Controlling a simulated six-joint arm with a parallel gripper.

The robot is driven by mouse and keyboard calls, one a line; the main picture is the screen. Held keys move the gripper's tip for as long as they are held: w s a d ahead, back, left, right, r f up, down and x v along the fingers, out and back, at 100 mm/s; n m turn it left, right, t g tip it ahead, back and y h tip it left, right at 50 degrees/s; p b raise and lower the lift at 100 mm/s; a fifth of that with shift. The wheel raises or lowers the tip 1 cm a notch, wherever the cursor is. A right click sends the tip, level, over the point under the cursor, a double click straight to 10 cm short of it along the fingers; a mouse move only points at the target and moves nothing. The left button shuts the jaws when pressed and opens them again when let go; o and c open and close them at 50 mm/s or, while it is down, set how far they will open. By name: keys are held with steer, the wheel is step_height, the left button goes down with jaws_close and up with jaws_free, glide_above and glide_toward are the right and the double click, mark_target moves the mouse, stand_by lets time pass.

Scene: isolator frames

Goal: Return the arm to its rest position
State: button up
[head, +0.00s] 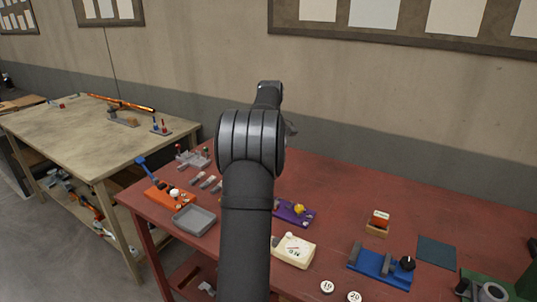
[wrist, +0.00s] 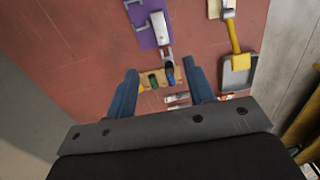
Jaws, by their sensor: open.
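My arm (head: 250,150) stands raised in the middle of the head view, above the red table (head: 340,185). Its end is mostly hidden behind the arm there. In the wrist view my gripper (wrist: 162,72) is open, its two blue-grey fingers wide apart with nothing held between them. Beyond the fingertips, a tan block (wrist: 145,80) with green and blue pieces lies on the table below. No rest mark or cradle for the arm can be made out.
An orange device with a blue lever (head: 165,195), a grey tray (head: 194,220), a purple device (head: 294,213), a cream device (head: 293,252) and a blue device (head: 378,263) stand on the table. A dark mat (head: 437,251) lies right. The wall is behind.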

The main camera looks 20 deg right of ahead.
steer(key=shift+f, duration=0.15)
step_height(320, 180, down, 17)
steer(key=shift+f, duration=0.1)
stand_by(0.4)
steer(key=shift+r, duration=0.2)
step_height(320, 180, up, 17)
step_height(320, 180, down, 18)
steer(key=shift+r, duration=0.25)
step_height(320, 180, up, 4)
steer(key=shift+r, duration=0.65)
